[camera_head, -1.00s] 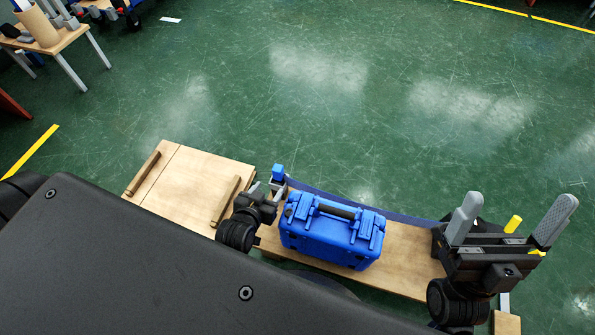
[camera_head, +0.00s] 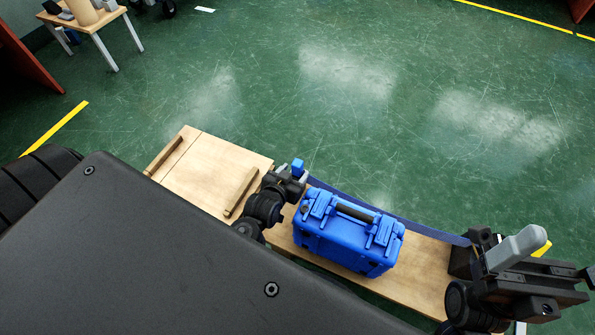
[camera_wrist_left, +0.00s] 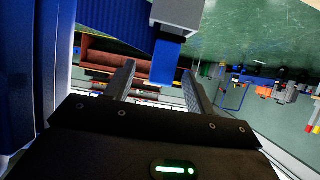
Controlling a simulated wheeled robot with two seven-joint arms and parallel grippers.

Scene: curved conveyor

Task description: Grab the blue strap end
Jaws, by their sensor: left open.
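The blue strap end (camera_head: 298,167) stands up at the far left end of the dark blue curved band, beside the wooden board. My left gripper (camera_head: 291,181) is right at it in the head view. In the left wrist view, the blue strap end (camera_wrist_left: 163,62) shows below a grey block, between the two spread fingers of my left gripper (camera_wrist_left: 160,90). The fingers are open, and contact with the strap end cannot be told. My right gripper (camera_head: 553,258) is at the right edge, fingers apart, one partly cut off.
A blue case (camera_head: 348,237) with a black handle sits on the wooden board (camera_head: 425,275), close to my left gripper. A wooden panel with two bars (camera_head: 216,170) lies to the left. A yellow piece (camera_head: 542,249) is by my right gripper.

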